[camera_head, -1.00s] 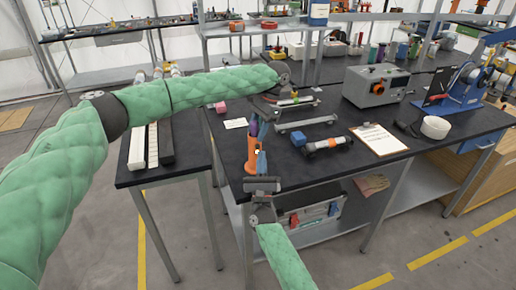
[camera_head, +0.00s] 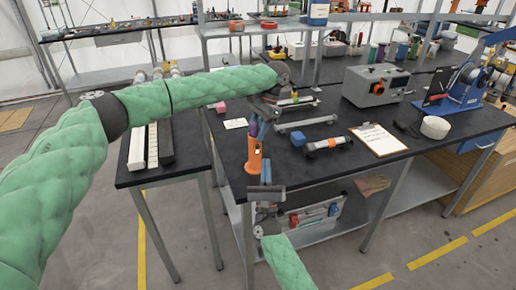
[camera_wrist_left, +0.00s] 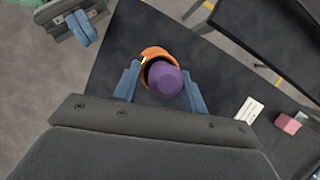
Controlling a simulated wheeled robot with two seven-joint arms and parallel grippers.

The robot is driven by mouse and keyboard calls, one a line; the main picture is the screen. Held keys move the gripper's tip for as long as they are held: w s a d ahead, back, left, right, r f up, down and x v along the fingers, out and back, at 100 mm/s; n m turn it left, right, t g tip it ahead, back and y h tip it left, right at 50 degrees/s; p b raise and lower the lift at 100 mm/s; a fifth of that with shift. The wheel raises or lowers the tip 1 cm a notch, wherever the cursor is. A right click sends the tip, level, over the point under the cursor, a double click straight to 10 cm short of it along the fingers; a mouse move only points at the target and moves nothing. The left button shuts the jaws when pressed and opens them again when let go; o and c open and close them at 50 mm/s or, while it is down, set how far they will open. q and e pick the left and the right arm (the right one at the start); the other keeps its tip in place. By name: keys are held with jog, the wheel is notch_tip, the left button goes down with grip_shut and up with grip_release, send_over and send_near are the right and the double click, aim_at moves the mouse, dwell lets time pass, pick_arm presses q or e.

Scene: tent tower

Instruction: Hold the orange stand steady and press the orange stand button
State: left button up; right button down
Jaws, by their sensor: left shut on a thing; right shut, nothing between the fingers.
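The orange stand (camera_head: 254,157) is upright near the front left corner of the dark table. A small pale spot that may be its button shows on its side. A purple-topped object (camera_wrist_left: 166,80) sits inside the stand's orange rim (camera_wrist_left: 153,52) in the left wrist view. My left gripper (camera_wrist_left: 162,86) is shut around the stand, with one blue finger on each side. My right gripper (camera_head: 266,164) is shut and empty, in front of the stand at the table's front edge, fingers pointing up in the picture. It also shows in the left wrist view (camera_wrist_left: 84,30), apart from the stand.
A blue block (camera_head: 299,138), a white cylinder (camera_head: 325,145) with dark ends and a clipboard (camera_head: 378,140) lie to the right. A pink block (camera_head: 220,107) and a white card (camera_head: 235,123) lie behind the stand. A grey box (camera_head: 376,85) stands farther back.

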pick_arm(q)
jog(key=o, duration=1.2)
